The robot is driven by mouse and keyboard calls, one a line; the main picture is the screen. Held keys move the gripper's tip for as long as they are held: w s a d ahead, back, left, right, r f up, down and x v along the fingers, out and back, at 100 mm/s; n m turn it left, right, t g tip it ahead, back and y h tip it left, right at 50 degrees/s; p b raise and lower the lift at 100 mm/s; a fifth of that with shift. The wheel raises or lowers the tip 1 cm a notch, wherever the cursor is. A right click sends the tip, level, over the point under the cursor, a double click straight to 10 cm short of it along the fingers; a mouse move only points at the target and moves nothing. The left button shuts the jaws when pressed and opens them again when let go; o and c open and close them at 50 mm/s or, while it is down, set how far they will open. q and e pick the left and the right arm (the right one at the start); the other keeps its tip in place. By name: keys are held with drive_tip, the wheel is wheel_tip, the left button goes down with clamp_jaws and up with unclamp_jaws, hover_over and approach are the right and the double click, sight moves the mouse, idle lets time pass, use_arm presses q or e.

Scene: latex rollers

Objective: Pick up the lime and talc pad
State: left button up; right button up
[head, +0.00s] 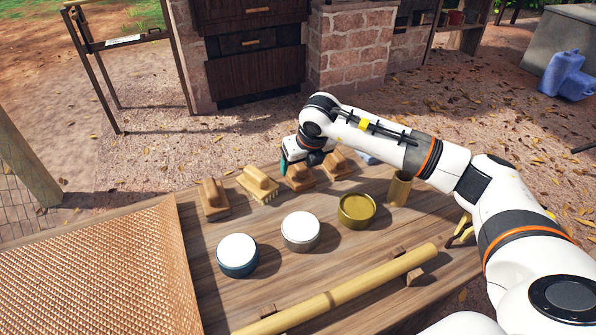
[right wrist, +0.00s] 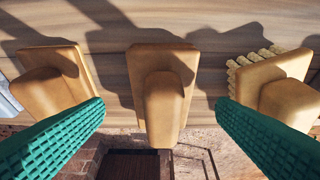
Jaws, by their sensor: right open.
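Several wooden blocks with raised handles stand in a row along the table's back edge; no label tells which is the lime and talc pad. My right gripper (head: 295,165) is above the third block from the left (head: 300,178). In the right wrist view, its teal fingers (right wrist: 160,108) are open, one on each side of a plain wooden pad (right wrist: 163,90), with gaps to both and nothing held. A similar pad (right wrist: 52,82) is at left and a bristled brush (right wrist: 272,80) at right. They also show in the head view as pad (head: 337,165) and brush (head: 258,184). My left gripper is out of view.
The table (head: 215,310) also carries a blue-sided tin (head: 238,254), a white-topped tin (head: 300,230), a gold tin (head: 357,210), a leftmost wooden block (head: 213,198), a long pole (head: 340,293) on rests and a woven mat (head: 100,275). A brass cup (head: 399,190) stands beside my right forearm.

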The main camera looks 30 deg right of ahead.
drive_tip(key=x, duration=0.4)
drive_tip(key=shift+w+a+f, duration=0.1)
drive_tip(key=shift+w+f, duration=0.05)
drive_tip(key=shift+w, duration=0.2)
drive_tip(key=shift+c, duration=0.2)
drive_tip(key=c, duration=1)
drive_tip(key=shift+r, duration=5.1)
drive_tip(key=shift+c, duration=0.2)
